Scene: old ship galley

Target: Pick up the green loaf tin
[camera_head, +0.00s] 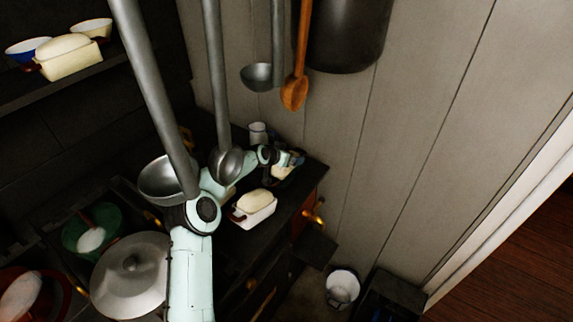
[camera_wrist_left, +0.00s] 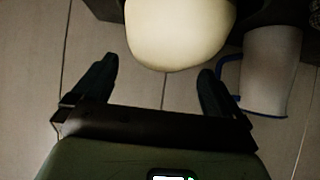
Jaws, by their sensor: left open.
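No loaf tin that I can make out as green shows. My left gripper (camera_head: 291,160) reaches over the back end of the dark counter, beside a pale thing (camera_head: 281,174) mostly hidden by it. In the left wrist view the left gripper (camera_wrist_left: 156,68) is open, its two fingers apart. A smooth cream loaf (camera_wrist_left: 180,32) lies ahead of the fingertips, spanning most of the gap; I cannot tell if they touch it. The tin under it is too dark to tell. A white tin with a loaf (camera_head: 253,215) stands on the counter nearer me. My right gripper is not in view.
A white mug with a blue handle (camera_wrist_left: 266,70) stands beside the loaf, close to one finger. A ladle (camera_head: 257,76) and wooden spoon (camera_head: 294,92) hang at the wall. A lidded pot (camera_head: 131,275) and green bowl (camera_head: 108,214) are at lower left. Another tin (camera_head: 75,66) is shelved.

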